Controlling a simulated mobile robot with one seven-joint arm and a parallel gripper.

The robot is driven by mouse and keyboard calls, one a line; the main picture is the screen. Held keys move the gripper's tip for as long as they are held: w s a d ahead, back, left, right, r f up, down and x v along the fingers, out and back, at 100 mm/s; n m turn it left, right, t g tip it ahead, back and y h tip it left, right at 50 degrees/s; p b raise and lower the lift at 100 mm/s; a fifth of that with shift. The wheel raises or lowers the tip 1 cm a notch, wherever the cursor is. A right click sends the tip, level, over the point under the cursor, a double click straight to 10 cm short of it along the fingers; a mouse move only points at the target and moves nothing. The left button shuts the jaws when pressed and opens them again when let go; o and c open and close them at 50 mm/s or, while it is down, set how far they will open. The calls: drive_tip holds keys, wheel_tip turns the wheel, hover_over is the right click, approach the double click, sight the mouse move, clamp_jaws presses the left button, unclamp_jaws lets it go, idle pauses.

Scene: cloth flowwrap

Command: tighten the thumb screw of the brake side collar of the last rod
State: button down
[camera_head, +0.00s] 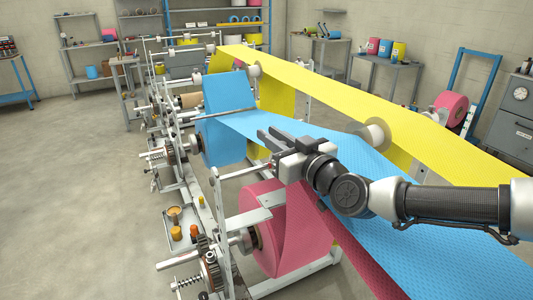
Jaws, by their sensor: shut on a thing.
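My gripper (266,136) is at the centre, over the blue web, with its dark fingers pointing to the upper left. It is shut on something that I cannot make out. The nearest rod carries the pink roll (300,232). A metal collar (241,241) is at that roll's left side, by a toothed brake wheel (211,270) and a spring (187,283). The blue roll (224,138) sits on a rod behind it, also with a brake wheel (168,156) on the left. The thumb screws are too small to tell apart. My gripper is above and right of the pink roll's collar.
A yellow web (330,95) and the blue web (420,215) run to the lower right. A small tray (181,244) with orange and yellow pieces is left of the frame. Shelves and tables line the walls. The floor (75,200) at left is clear.

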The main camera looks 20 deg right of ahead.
drive_tip(key=m+g+h, duration=0.1)
drive_tip(key=m+h, duration=0.2)
drive_tip(key=h, duration=0.1)
drive_tip(key=d+m+g+h+p, duration=0.1)
drive_tip(key=m+g+h, duration=0.1)
drive_tip(key=h, duration=0.3)
drive_tip(key=s+d+f+m+g+h, duration=0.1)
drive_tip(key=m+h, duration=0.3)
drive_tip(key=h, duration=0.1)
drive_tip(key=shift+m, duration=0.3)
drive_tip(key=shift+w+d+r+h+p, duration=0.1)
drive_tip(key=shift+r+h+p, duration=0.2)
drive_tip(key=shift+r+p, duration=0.1)
drive_tip(key=c, duration=1.7)
unclamp_jaws()
drive_tip(key=shift+o, duration=0.2)
